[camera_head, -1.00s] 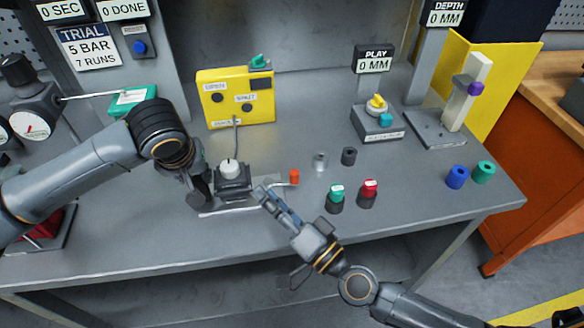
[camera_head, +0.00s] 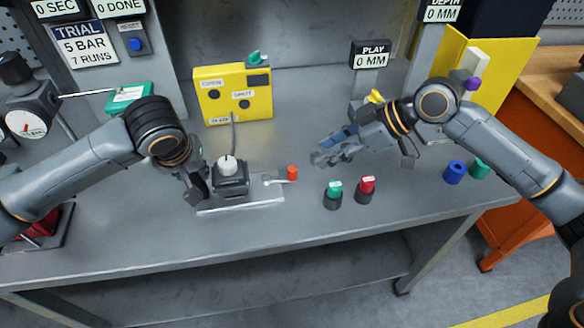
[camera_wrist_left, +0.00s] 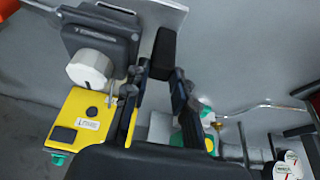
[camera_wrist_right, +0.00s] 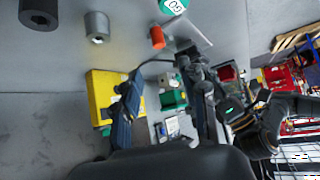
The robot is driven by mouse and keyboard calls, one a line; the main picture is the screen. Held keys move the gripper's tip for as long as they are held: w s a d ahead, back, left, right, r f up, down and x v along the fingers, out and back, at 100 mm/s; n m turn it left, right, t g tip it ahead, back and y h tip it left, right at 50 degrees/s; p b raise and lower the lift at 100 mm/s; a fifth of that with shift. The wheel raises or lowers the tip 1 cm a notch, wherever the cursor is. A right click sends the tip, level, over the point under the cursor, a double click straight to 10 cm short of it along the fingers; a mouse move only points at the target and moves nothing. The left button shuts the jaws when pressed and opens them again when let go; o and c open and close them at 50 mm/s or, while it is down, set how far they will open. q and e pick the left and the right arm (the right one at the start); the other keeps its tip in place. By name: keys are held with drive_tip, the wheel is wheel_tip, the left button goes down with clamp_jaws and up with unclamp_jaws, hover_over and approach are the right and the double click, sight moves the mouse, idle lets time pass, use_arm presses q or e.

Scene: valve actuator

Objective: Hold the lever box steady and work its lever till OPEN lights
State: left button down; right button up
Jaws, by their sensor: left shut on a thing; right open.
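The lever box (camera_head: 231,182) is a dark block with a white round top (camera_head: 228,165) on a pale plate. Its lever runs right to an orange tip (camera_head: 292,172), which also shows in the right wrist view (camera_wrist_right: 157,38). In the left wrist view the box (camera_wrist_left: 100,38) is at upper left. The yellow panel (camera_head: 233,112) behind has OPEN and SHUT labels, and both round lamps look dark. My right gripper (camera_head: 322,156) is open and empty, above the bench right of the orange tip.
A cable joins the lever box and the panel. A green-topped button (camera_head: 334,198) and a red-topped button (camera_head: 366,192) stand front right of the lever. Blue (camera_head: 454,172) and green (camera_head: 480,168) cylinders are farther right. The bench front is clear.

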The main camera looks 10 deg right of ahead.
sight(293, 169)
drive_tip(key=x, duration=1.1)
drive_tip(key=shift+a+f, duration=0.15)
drive_tip(key=shift+f, duration=0.25)
clamp_jaws()
